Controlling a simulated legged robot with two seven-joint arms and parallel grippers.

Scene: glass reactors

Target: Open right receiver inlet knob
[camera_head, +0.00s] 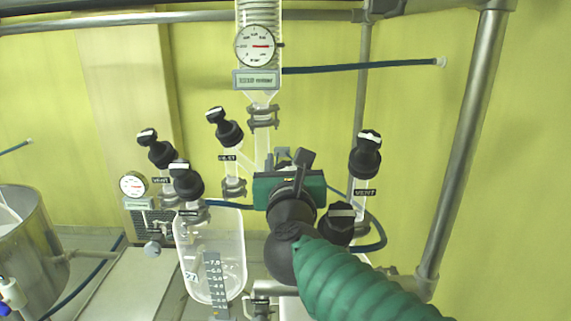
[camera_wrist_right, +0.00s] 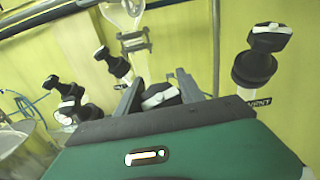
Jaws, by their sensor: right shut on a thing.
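My right gripper (camera_head: 292,160) reaches in from the lower right on a green ribbed arm. In the right wrist view its two fingers (camera_wrist_right: 159,92) stand on either side of a black knob with a white bar (camera_wrist_right: 160,96), shut on it. This knob sits where the right receiver's inlet would be, but no label on it can be read. In the head view the gripper body mostly hides the knob. My left gripper is not in view.
A vent knob (camera_head: 367,155) stands close on the right, and another black knob (camera_head: 340,222) beside my wrist. The inlet knob (camera_head: 226,129) and vent knob (camera_head: 157,149) of the left glass vessel (camera_head: 215,255) are at left. A steel post (camera_head: 462,150) rises at right.

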